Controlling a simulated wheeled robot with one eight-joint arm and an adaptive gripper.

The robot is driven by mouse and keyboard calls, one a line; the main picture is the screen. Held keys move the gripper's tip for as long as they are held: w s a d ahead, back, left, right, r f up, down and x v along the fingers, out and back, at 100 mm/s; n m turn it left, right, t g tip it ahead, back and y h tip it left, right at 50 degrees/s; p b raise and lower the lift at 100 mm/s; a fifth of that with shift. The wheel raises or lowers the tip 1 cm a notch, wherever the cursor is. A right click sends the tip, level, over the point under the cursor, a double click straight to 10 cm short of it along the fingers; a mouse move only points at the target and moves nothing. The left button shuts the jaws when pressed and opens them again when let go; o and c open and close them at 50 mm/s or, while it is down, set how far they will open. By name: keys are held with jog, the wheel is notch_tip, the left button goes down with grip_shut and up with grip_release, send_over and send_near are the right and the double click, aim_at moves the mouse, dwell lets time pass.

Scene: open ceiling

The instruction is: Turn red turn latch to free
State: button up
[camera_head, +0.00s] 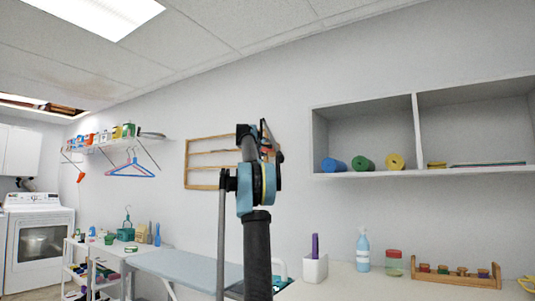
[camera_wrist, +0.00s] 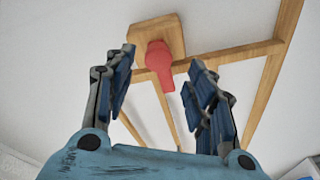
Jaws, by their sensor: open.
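The red turn latch (camera_wrist: 160,65) is in the wrist view, on a square wooden block (camera_wrist: 144,33) at the top of a wooden rack frame. Its round hub is on the block, and its handle points down in the picture, across the frame's rail. My gripper (camera_wrist: 162,58) is open, with one blue-padded finger on each side of the latch. Neither finger appears to touch it, though the depth gap is hard to judge. In the head view my gripper (camera_head: 261,145) is raised in front of the wall, and the latch cannot be clearly made out there.
The wooden rack (camera_head: 186,165) is on the wall, partly behind my arm. An ironing board (camera_head: 185,268) stands below it. A wall cubby (camera_head: 365,174) with colored rolls is at right, above a counter (camera_head: 340,284) with a spray bottle (camera_head: 363,252).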

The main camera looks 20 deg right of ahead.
jog(key=shift+x, duration=2.35)
jog(key=shift+c, duration=0.2)
grip_shut()
jog(key=shift+a, duration=0.1)
